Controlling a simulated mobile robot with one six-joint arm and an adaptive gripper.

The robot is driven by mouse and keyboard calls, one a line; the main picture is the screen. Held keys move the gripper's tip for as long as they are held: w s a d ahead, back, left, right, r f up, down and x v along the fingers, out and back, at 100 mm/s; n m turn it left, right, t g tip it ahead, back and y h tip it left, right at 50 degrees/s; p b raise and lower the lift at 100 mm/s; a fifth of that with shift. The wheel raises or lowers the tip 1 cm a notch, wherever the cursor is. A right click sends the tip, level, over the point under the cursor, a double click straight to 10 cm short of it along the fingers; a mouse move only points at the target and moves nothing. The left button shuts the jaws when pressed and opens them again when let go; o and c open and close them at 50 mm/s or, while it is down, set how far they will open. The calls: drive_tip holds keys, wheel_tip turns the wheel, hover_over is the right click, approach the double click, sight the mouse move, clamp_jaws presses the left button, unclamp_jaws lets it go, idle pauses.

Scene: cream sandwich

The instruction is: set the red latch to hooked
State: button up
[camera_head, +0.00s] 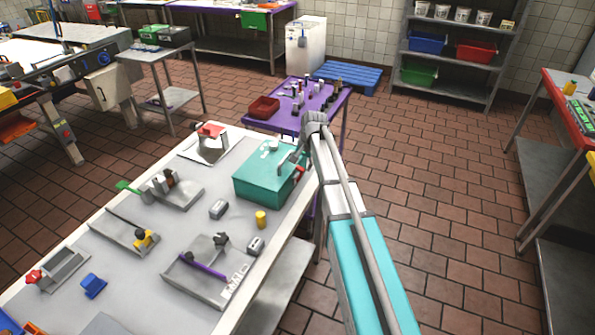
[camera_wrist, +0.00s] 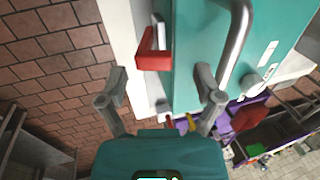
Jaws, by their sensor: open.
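The red latch (camera_wrist: 153,50) is a small bent red piece on the side of the teal box (camera_wrist: 195,60), next to a grey metal part, in the wrist view. In the head view the latch (camera_head: 300,170) shows at the right side of the teal box (camera_head: 262,180), partly hidden by my arm. My gripper (camera_wrist: 160,88) is open, with one finger to each side below the latch in the picture. Nothing is between the fingers. In the head view my gripper (camera_head: 291,160) is at the box's right side. I cannot tell whether the latch is hooked.
A curved metal handle (camera_wrist: 237,40) stands out from the box close to my right finger. The white table (camera_head: 185,262) holds several fixtures and a yellow cylinder (camera_head: 261,219). A purple table (camera_head: 335,98) with small items stands behind. Brick floor (camera_head: 430,190) lies open at right.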

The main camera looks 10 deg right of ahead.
drive_tip(key=shift+w+a+f+b, duration=0.15)
drive_tip(key=shift+f+b, duration=0.25)
drive_tip(key=shift+f, duration=0.25)
drive_tip(key=shift+c, duration=0.2)
